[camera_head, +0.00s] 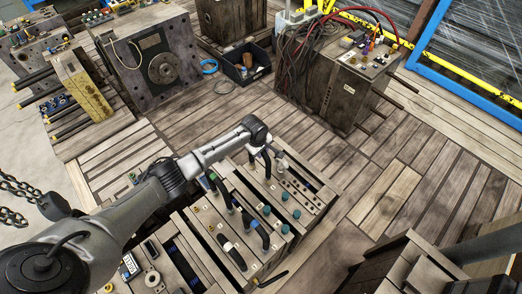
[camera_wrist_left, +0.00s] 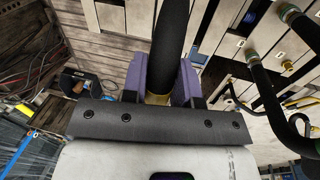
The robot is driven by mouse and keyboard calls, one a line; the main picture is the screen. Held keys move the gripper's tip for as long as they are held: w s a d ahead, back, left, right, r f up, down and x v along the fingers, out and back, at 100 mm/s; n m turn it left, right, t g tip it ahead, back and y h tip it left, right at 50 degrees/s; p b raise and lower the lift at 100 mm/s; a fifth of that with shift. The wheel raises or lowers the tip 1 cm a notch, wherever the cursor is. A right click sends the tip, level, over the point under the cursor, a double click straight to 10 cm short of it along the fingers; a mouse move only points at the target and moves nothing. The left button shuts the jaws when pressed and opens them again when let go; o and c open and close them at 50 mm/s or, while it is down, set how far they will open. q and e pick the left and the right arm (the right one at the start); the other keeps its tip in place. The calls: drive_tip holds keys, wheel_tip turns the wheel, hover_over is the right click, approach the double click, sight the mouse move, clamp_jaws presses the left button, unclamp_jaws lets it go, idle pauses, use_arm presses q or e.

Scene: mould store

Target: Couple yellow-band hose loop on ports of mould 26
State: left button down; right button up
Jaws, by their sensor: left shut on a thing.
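My left gripper (camera_head: 266,156) is above the far end of a row of upright mould blocks (camera_head: 212,217). In the left wrist view its purple-padded fingers (camera_wrist_left: 162,82) are shut on a thick black hose (camera_wrist_left: 173,35) with a yellow band (camera_wrist_left: 157,99) between the pads. The hose runs away from the gripper; its far end is out of frame. Which block is mould 26 cannot be read. My right gripper is not in view.
Other black hoses (camera_head: 242,214) and teal caps (camera_head: 267,210) stand up from the blocks, close to my arm. A dark bin (camera_head: 246,64), a blue hose coil (camera_head: 209,66) and a cabinet with cables (camera_head: 333,85) are behind. The plank floor (camera_head: 345,155) right of the blocks is clear.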

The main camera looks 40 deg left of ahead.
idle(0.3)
use_arm(q)
drive_tip(key=shift+w, duration=0.2)
drive_tip(key=shift+s+p, duration=0.1)
drive_tip(key=shift+p, duration=0.25)
drive_tip(key=shift+s+f, duration=0.1)
idle(0.3)
drive_tip(key=c, duration=0.8)
unclamp_jaws()
